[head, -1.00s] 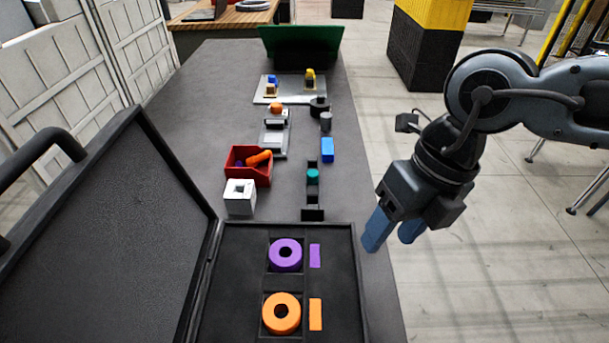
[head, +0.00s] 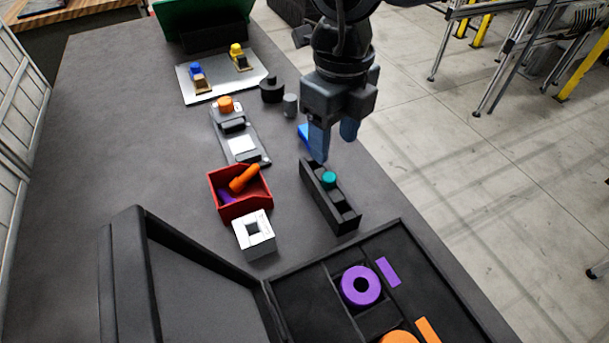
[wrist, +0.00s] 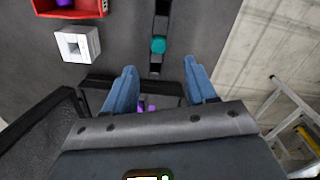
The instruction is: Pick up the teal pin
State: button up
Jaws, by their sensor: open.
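The teal pin (head: 329,179) stands in a narrow black rack (head: 345,216) on the dark table, with its round top showing. In the wrist view the teal pin (wrist: 158,45) is a teal disc ahead of the fingertips, between their lines. My gripper (head: 334,146) has blue fingers, is open and empty, and is above the far end of the rack in the head view. In the wrist view my gripper (wrist: 160,68) has its two fingers spread apart, with nothing between them. The lower part of the pin is hidden in the rack.
A red bin (head: 243,209) with orange and purple pieces and a white block with a square hole (head: 254,237) stand left of the rack. An open black case (head: 292,284) with purple and orange rings lies nearer. A blue block (head: 304,134) is partly behind my gripper.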

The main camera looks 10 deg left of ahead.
aim_at(329, 176)
notch_tip(329, 176, down, 7)
jog(key=shift+s+a+f+b, duration=0.1)
jog(key=shift+f+b, duration=0.1)
jog(key=shift+b, duration=1.05)
jog(key=shift+c, duration=0.4)
grip_shut()
